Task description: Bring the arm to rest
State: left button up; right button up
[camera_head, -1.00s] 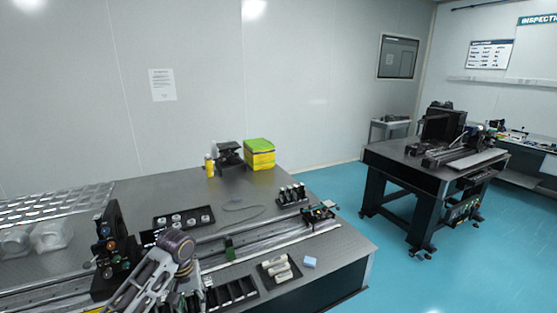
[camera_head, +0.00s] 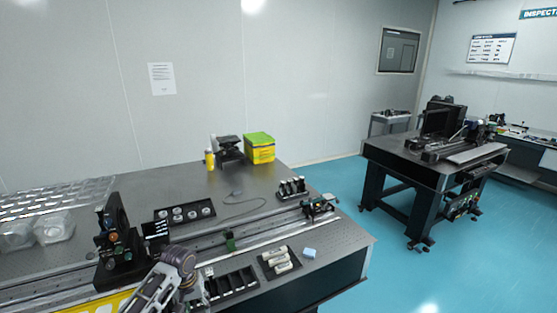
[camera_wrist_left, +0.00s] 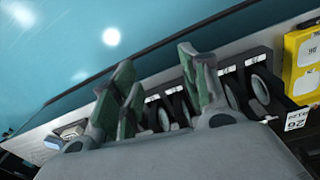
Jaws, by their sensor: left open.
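My left arm (camera_head: 158,288) comes in at the bottom left of the head view, over the front edge of the near optical table (camera_head: 330,258). Its gripper cannot be made out in that view. In the left wrist view my left gripper (camera_wrist_left: 158,78) is open, with green-padded fingers spread and nothing between them. Behind the fingers is a black tray with compartments (camera_wrist_left: 262,82) holding round parts. My right gripper is in neither view.
A black upright mount (camera_head: 117,240) stands close left of my arm. A divided black tray (camera_head: 235,284) and a tray of pale cylinders (camera_head: 277,262) lie to its right. A yellow-green box (camera_head: 260,148) stands at the back.

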pick_arm(q)
jog(key=s+a+f+b, duration=0.1)
jog(key=s+f, duration=0.4)
jog(key=f, duration=0.7)
jog(key=s+a+f+m, duration=0.1)
jog(key=s+f, duration=0.3)
jog(key=f, duration=0.8)
jog(key=s+a+f+b, duration=0.1)
jog(key=s+f, duration=0.4)
jog(key=f, duration=0.7)
jog(key=s+d+f+m, duration=0.1)
jog(key=s+f, duration=0.4)
jog(key=s, duration=0.6)
jog(key=s+d+f+m+b, duration=0.1)
jog(key=s+f+m, duration=0.1)
jog(key=s+f, duration=0.4)
jog(key=s+d+f+m, duration=0.1)
jog(key=s+f, duration=0.5)
jog(key=s, duration=1)
jog(key=shift+m+t, duration=0.3)
jog(key=shift+s+f, duration=0.1)
